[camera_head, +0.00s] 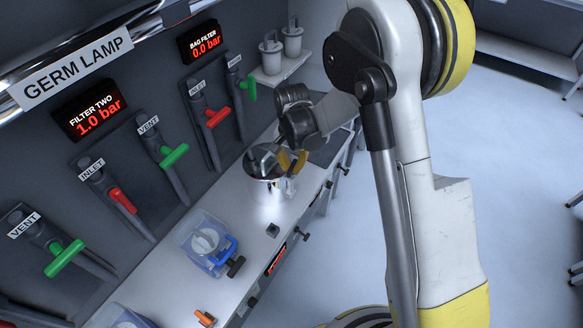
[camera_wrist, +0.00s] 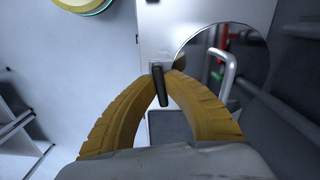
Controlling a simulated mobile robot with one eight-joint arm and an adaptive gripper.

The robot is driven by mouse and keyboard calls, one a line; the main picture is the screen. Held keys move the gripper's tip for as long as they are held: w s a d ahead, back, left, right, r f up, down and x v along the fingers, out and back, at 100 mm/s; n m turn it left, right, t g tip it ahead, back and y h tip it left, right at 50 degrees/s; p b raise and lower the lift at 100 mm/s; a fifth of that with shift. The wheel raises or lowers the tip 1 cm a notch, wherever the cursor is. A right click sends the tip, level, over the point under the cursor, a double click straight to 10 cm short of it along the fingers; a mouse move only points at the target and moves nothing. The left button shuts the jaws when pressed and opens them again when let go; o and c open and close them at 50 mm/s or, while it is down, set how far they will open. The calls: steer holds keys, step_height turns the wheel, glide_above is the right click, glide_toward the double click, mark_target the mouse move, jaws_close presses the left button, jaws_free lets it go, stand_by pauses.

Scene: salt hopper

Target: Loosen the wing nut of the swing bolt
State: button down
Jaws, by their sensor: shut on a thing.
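My gripper (camera_head: 291,162) is at the right side of a shiny metal vessel (camera_head: 264,188) on the bench. In the wrist view, the yellow fingers of my gripper (camera_wrist: 162,77) meet at their tips on a dark upright piece, which looks like the wing nut (camera_wrist: 161,90) of the swing bolt. The fingers are shut on it. The vessel's round mirror-like lid (camera_wrist: 205,58) with a bent metal handle (camera_wrist: 228,65) lies just right of the fingers. The bolt itself is mostly hidden.
A clear plastic box (camera_head: 190,232) with a blue part stands nearer on the bench. An orange item (camera_head: 205,318) lies near the front edge. Red and green valve handles (camera_head: 174,156) line the wall. Two lidded pots (camera_head: 271,55) stand on a shelf behind.

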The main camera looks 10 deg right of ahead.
steer(key=n+b, duration=0.1)
steer(key=n, duration=0.3)
steer(key=shift+d+f+n+b, duration=0.1)
steer(key=shift+n+b, duration=0.2)
steer(key=shift+b, duration=0.05)
steer(key=n+b, duration=0.1)
steer(key=n, duration=0.2)
steer(key=shift+d+n, duration=0.1)
steer(key=shift+n, duration=0.2)
steer(key=n, duration=0.3)
steer(key=shift+n+b, duration=0.3)
steer(key=shift+b, duration=0.1)
steer(key=shift+d+n+b, duration=0.1)
steer(key=shift+n+b, duration=0.2)
steer(key=shift+n, duration=1.6)
steer(key=c, duration=1.5)
jaws_free()
steer(key=shift+o, duration=0.2)
steer(key=shift+r, duration=0.2)
